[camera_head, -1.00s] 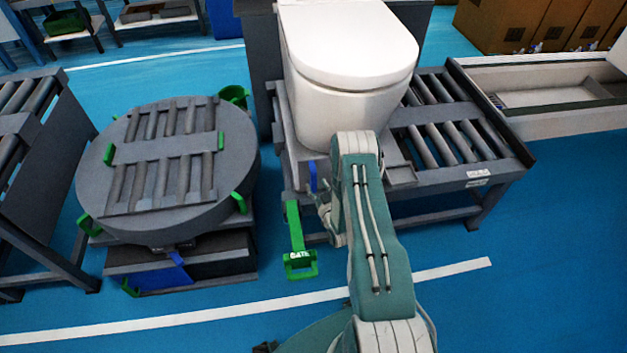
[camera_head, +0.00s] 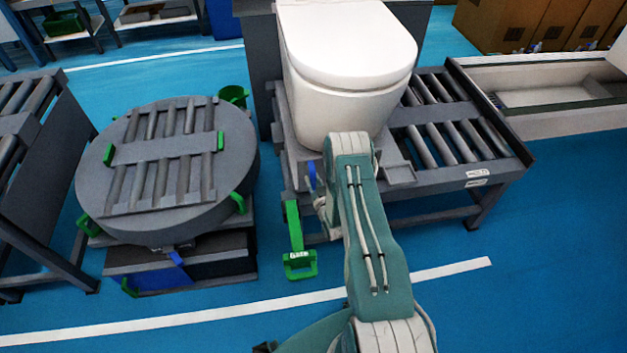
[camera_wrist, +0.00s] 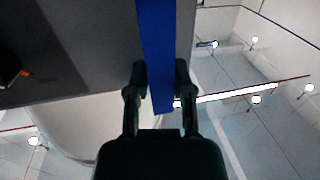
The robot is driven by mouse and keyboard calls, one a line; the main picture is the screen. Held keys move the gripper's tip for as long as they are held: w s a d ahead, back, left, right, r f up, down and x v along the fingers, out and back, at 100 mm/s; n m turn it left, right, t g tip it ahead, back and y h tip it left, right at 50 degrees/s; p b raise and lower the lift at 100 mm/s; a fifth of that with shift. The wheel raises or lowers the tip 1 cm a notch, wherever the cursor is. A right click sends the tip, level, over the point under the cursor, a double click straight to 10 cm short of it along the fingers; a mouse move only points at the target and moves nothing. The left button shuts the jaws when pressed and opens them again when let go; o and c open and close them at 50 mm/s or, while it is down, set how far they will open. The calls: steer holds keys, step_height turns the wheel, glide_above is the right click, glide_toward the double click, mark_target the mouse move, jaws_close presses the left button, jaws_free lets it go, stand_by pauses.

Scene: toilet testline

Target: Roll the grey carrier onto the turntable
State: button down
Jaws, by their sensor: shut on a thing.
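The grey carrier (camera_head: 402,174) sits on the roller conveyor and bears a white toilet (camera_head: 347,95). Its blue handle (camera_head: 312,176) sticks out at its near left side. My gripper (camera_wrist: 161,72) is shut on this blue handle (camera_wrist: 158,45), with one finger on each side of it. In the head view my gripper (camera_head: 320,205) is partly hidden behind my arm. The round grey turntable (camera_head: 240,165) stands to the left, apart from the carrier. Its top has rollers and is empty.
A green gate lever (camera_head: 295,235) hangs at the conveyor's left end. Green tabs and a blue handle (camera_head: 180,270) are on the turntable unit. The roller conveyor (camera_head: 455,130) runs right of the carrier. Another roller line (camera_head: 25,115) stands at far left. Blue floor is free in front.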

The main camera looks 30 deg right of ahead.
mark_target(299, 183)
steer(key=shift+y, duration=0.3)
steer(key=a, duration=0.1)
steer(key=w+a, duration=0.1)
steer(key=a, duration=0.3)
steer(key=shift+w+a, duration=0.25)
steer(key=shift+w, duration=0.05)
steer(key=shift+c, duration=2.4)
jaws_free()
steer(key=shift+s+d+r, duration=0.1)
steer(key=shift+d, duration=0.2)
steer(key=shift+s, duration=0.2)
steer(key=s, duration=1.1)
steer(key=shift+s+a, duration=0.35)
steer(key=shift+a, duration=0.1)
